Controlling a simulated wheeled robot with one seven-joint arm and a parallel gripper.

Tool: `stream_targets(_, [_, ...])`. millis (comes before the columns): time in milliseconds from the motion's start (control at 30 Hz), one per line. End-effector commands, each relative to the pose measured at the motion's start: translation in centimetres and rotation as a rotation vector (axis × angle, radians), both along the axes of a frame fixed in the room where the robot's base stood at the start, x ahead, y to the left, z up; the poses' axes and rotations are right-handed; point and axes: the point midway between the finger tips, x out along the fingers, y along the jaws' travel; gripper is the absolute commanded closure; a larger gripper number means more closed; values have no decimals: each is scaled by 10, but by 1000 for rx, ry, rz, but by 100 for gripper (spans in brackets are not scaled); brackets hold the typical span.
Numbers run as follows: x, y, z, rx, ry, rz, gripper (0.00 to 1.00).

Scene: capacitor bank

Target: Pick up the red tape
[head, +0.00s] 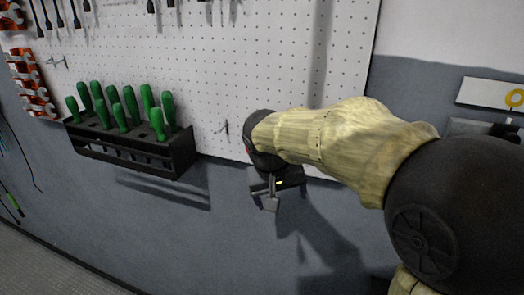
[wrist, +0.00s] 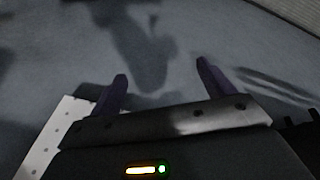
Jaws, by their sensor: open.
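No red tape shows in either view. My gripper (head: 268,198) is in front of the wall, just below the lower edge of the pegboard in the head view. In the wrist view my gripper (wrist: 160,82) has its two dark fingers spread apart, with nothing between them.
A black rack (head: 135,150) of green-handled screwdrivers hangs left of my gripper on the white pegboard (head: 270,60). The grey floor (head: 40,265) at lower left looks clear. A white sign (head: 490,95) is at right.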

Motion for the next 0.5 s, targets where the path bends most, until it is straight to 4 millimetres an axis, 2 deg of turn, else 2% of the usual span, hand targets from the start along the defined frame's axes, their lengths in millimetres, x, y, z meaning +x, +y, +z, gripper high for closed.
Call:
stream_targets(33, [8, 15, 17, -18, -29, 1, 19])
stream_targets(233, [18, 56, 87, -78, -136, -67, 19])
stream_targets(400, [11, 85, 151, -93, -251, -172, 19])
stream_targets(500, [1, 95, 182, -82, -307, -246, 19])
